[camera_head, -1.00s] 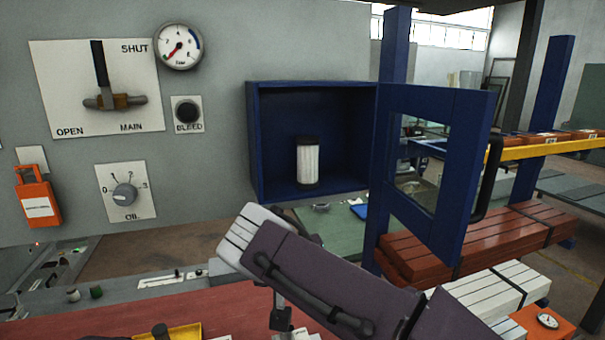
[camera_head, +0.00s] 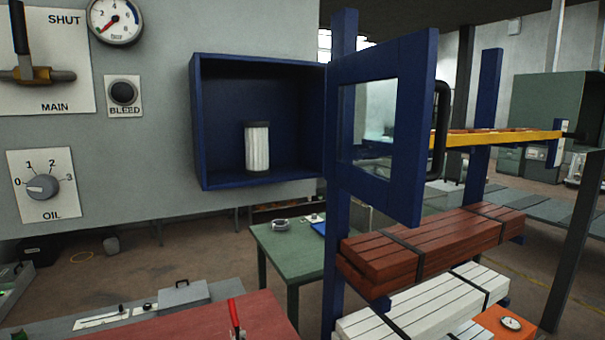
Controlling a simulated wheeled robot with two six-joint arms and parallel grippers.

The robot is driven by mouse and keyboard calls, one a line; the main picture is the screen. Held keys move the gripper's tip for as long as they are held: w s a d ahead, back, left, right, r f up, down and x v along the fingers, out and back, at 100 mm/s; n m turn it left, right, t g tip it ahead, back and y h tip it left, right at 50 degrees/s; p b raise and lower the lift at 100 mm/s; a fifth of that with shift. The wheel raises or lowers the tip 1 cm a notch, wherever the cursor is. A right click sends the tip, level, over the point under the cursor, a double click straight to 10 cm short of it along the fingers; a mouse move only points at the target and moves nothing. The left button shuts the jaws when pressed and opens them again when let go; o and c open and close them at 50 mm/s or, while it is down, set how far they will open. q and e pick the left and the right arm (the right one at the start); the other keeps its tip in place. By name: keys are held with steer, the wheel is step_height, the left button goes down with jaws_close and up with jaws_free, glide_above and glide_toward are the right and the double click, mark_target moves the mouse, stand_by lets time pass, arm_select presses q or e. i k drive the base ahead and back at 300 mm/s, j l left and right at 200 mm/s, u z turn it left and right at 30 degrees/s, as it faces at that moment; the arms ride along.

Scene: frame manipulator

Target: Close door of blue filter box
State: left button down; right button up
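The blue filter box (camera_head: 222,183) is fixed to the grey wall panel, and its front is open. A white pleated filter with dark end caps (camera_head: 257,148) stands upright inside it. The blue door (camera_head: 412,130) has a window and hangs swung wide open from the box's right side. A black handle (camera_head: 440,130) is on the door's far right edge. Neither of my grippers shows in this view, and nothing touches the door.
Behind and below the door is a blue rack with a yellow beam (camera_head: 500,140), stacked red-brown planks (camera_head: 430,245) and white planks (camera_head: 425,305). A green table (camera_head: 290,252) stands below the box. A red bench top (camera_head: 190,318) is at the bottom.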

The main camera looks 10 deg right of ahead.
mark_target(410, 59)
steer(key=l+u, duration=0.35)
steer(key=l, duration=0.35)
steer(key=l+u, duration=0.35)
steer(key=l, duration=0.3)
steer(key=k+l+u, duration=0.15)
steer(key=l+u, duration=0.2)
steer(key=l, duration=0.3)
